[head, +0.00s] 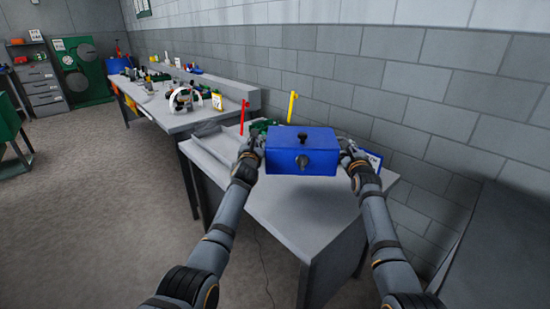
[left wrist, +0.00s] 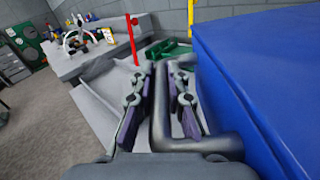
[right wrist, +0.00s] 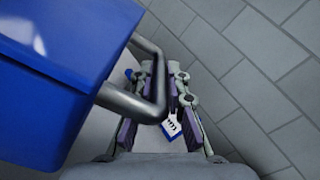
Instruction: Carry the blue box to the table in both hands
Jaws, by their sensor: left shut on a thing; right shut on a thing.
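The blue box (head: 300,155) is held between my two arms, in front of and above the grey table (head: 290,215) in the head view. It has a dark knob on its front and another on top. It fills the right side of the left wrist view (left wrist: 265,75) and the upper left of the right wrist view (right wrist: 60,90). My left gripper (head: 257,143) is shut on the box's grey bar handle (left wrist: 200,143) on the left side. My right gripper (head: 347,150) is shut on the matching handle (right wrist: 135,103) on the right side. The box looks roughly level.
A red post (head: 243,117) and a yellow post (head: 292,106) stand behind the box, with green items (head: 262,126) near them. A blue-and-white sign (head: 373,160) is near my right gripper. A longer cluttered bench (head: 190,122) lies farther left. A block wall runs behind the table.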

